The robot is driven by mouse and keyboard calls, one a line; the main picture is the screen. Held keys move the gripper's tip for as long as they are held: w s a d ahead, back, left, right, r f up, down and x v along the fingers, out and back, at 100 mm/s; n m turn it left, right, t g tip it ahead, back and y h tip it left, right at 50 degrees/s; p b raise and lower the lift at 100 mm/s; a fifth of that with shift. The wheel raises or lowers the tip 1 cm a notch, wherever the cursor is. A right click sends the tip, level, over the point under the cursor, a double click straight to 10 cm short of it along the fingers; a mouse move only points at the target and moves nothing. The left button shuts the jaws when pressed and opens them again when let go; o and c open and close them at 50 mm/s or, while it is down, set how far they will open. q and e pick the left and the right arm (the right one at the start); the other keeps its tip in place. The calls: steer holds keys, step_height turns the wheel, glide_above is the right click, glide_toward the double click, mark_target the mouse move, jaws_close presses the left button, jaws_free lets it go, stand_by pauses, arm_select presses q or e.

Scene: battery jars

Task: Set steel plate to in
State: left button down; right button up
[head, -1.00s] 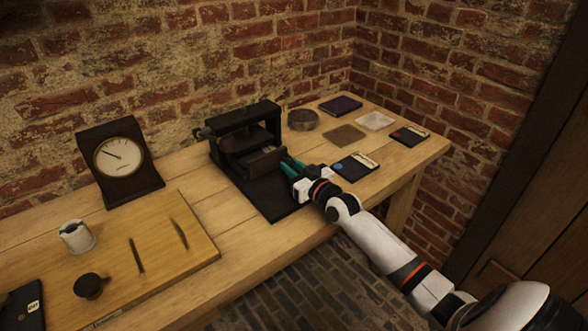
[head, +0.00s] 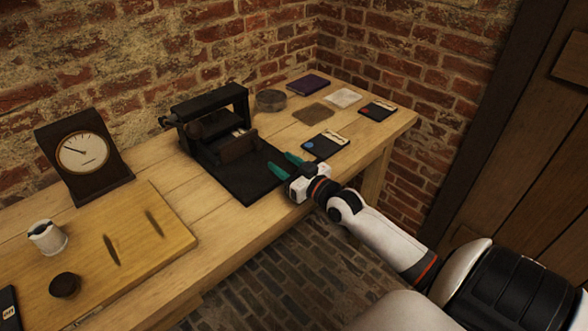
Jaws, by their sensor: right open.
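A black frame device (head: 212,118) stands on the bench with a dark base sheet (head: 250,188) in front of it. A brown upright block or plate (head: 238,147) sits at the front of the device, with small pale spots just behind it. I cannot tell for sure which piece is the steel plate. My right gripper (head: 284,164) is open and empty, with its teal fingers apart over the right edge of the base sheet. Its fingertips are clear of the brown block. My left gripper is not in view.
Right of the device lie a round grey dish (head: 270,100), a brown square (head: 313,113), a pale square (head: 343,97), a purple square (head: 308,82) and dark cards (head: 325,146). A dial clock (head: 83,155) and a wooden board (head: 140,246) are at left.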

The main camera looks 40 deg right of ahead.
steer(key=shift+s+d, duration=0.15)
steer(key=shift+s, duration=1.7)
